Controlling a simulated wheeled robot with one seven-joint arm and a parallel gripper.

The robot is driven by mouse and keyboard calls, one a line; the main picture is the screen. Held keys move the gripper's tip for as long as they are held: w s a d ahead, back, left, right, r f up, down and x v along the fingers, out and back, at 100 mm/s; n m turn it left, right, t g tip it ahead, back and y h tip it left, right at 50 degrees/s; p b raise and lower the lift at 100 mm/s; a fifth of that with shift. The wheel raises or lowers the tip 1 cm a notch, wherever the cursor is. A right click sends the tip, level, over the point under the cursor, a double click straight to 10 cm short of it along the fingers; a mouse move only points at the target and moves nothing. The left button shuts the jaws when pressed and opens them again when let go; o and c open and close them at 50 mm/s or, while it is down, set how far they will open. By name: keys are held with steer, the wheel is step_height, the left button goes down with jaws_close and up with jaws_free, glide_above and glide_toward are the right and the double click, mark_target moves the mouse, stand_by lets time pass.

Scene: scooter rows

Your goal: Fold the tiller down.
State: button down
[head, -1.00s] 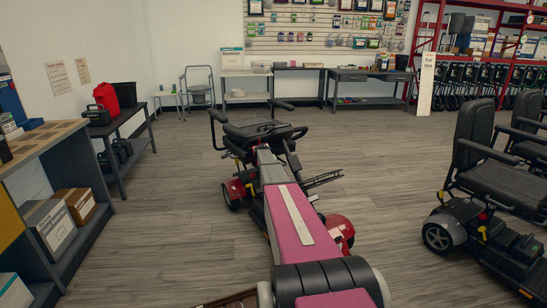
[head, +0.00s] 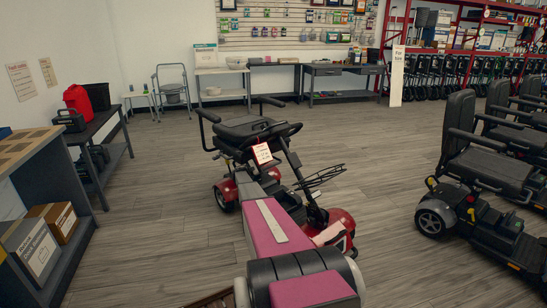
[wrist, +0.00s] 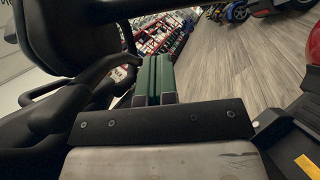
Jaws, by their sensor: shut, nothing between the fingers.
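A red and black scooter stands ahead in the head view, with its seat (head: 246,128) to the left and its red front fender (head: 338,222) to the right. Its tiller (head: 297,170) stands up, leaning back toward the seat, with the black handlebar (head: 285,130) on top. A white tag (head: 262,153) hangs below the handlebar, and a wire basket (head: 322,177) is on the front side. My gripper (wrist: 153,58) has green fingers, shut and empty. In the head view it is hidden beyond my pink arm.
Other scooters (head: 475,195) stand in a row at the right. A shelf unit (head: 35,190) and a dark bench (head: 105,140) line the left. Tables (head: 342,72) stand at the back wall. Wooden floor is free between the scooter and the row.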

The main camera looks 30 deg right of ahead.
steer(key=x, duration=1)
steer(key=shift+s+d+r+m, duration=0.15)
steer(key=shift+s+r+m, duration=0.25)
steer(key=shift+s+r, duration=0.4)
steer(key=shift+w+r, duration=0.1)
